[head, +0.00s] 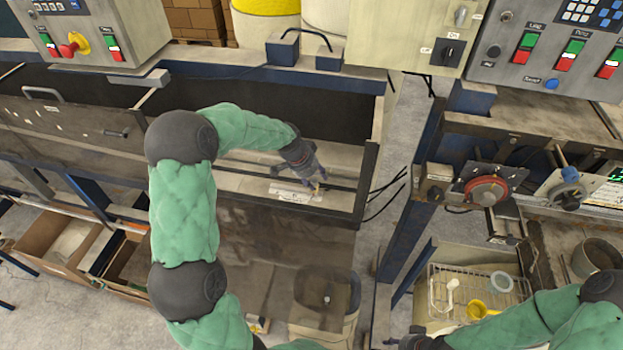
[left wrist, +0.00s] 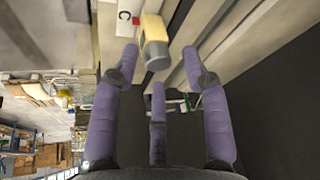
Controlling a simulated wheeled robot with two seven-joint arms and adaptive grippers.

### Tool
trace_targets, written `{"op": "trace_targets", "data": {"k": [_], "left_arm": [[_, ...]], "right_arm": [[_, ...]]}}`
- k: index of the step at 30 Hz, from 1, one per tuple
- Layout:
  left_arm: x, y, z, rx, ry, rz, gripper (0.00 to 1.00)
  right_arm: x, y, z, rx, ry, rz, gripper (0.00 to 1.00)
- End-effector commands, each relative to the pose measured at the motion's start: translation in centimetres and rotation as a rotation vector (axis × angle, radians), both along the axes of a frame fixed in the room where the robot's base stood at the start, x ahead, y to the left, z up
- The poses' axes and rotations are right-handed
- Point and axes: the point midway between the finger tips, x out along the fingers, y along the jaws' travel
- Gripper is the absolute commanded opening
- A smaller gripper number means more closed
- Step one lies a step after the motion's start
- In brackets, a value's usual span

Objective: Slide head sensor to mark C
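The head sensor, a yellow block with a grey round end (left wrist: 154,42), shows in the left wrist view. A white label with the letter C (left wrist: 126,17) and a small red mark lies just left of the block. My left gripper (left wrist: 160,60) has its purple fingers spread, with the sensor in the gap between the two upper fingertips; contact cannot be told. In the head view my left gripper (head: 318,182) is over the pale rail, by a small white marked plate (head: 295,193), and largely hides the sensor. My right gripper (head: 416,343) is cut off at the bottom edge.
The rail runs inside a dark-walled machine trough with a metal rim (head: 368,165). A right-hand bench carries a red round dial (head: 487,190) and a wire basket (head: 470,290). Open cardboard boxes (head: 58,240) stand at lower left. Floor shows between the machines.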

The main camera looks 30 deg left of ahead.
Motion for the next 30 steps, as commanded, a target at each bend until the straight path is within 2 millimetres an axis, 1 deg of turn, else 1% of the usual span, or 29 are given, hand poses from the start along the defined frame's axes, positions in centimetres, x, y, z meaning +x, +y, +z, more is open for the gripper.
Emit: {"op": "trace_targets", "data": {"k": [7,11,14,24,27,30], "left_arm": [[-0.2,0.0,-0.2,-0.001,0.006,-0.002,0.47],[-0.4,0.1,0.3,0.0,0.006,-0.001,0.47],[-0.8,0.3,1.4,0.0,0.006,-0.001,0.47],[-2.9,1.4,7.6,0.001,0.003,-0.001,0.47],[-3.4,1.6,9.0,0.001,0.004,-0.002,0.47],[-3.8,1.7,9.9,0.0,0.006,-0.003,0.47]], "right_arm": [[0.0,0.0,0.0,0.0,0.0,0.0,0.44],[0.0,0.0,0.0,0.0,0.0,0.0,0.44],[0.0,0.0,0.0,0.0,0.0,0.0,0.44],[0.0,0.0,0.0,0.0,0.0,0.0,0.44],[0.0,0.0,0.0,0.0,0.0,0.0,0.44],[0.0,0.0,0.0,0.0,0.0,0.0,0.44]]}}
